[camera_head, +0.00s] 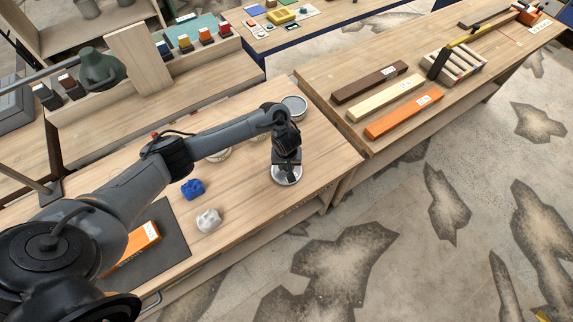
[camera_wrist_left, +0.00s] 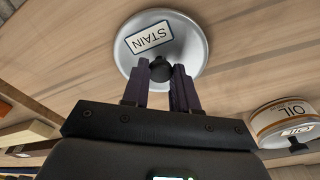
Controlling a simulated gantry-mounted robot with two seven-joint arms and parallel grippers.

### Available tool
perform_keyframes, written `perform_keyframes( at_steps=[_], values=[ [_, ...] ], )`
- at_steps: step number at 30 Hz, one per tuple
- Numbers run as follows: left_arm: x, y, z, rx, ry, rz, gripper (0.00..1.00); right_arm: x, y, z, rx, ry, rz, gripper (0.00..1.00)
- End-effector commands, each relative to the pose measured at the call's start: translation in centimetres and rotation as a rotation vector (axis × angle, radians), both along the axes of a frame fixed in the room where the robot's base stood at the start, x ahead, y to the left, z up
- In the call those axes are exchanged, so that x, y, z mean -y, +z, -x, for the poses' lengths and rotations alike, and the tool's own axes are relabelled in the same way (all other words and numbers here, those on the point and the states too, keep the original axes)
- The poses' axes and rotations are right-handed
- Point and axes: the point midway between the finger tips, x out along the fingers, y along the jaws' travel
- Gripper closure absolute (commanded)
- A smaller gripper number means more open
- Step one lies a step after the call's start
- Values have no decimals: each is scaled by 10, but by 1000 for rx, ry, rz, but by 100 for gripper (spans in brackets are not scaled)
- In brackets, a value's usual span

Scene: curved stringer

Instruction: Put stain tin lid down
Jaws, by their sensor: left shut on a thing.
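My left gripper (camera_head: 286,160) points down over the right end of the workbench. It is shut on the black knob of the stain tin lid (camera_head: 286,179), a round silvery disc. The left wrist view shows the lid (camera_wrist_left: 190,38) with its white STAIN label, and my two fingers (camera_wrist_left: 160,75) on either side of the knob. The lid is low over the bench top; I cannot tell whether it touches the wood. A round tin (camera_head: 294,107) stands behind the gripper, probably the stain tin. My right gripper is in neither view.
An OIL tin (camera_wrist_left: 285,120) shows at the right of the left wrist view. A blue crumpled cloth (camera_head: 193,188) and a white one (camera_head: 208,219) lie left of the gripper. An orange block (camera_head: 140,245) lies on a dark mat (camera_head: 172,243). Bare bench surrounds the lid.

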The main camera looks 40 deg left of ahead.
Motion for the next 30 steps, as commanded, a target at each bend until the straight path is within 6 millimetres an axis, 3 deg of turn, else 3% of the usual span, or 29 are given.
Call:
perform_keyframes(
  at_steps=[3,4,8,20,26,30],
  values=[
    [0,-3,0,-1,0,1,100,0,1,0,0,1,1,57],
    [0,-3,0,0,0,0,67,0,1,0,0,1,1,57],
    [0,-3,0,0,0,0,47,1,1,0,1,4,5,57],
    [0,2,0,1,0,-1,46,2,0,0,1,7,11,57],
    [2,29,2,2,0,1,46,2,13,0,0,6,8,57],
    [3,59,4,1,-1,-1,46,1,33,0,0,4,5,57]
  ],
)
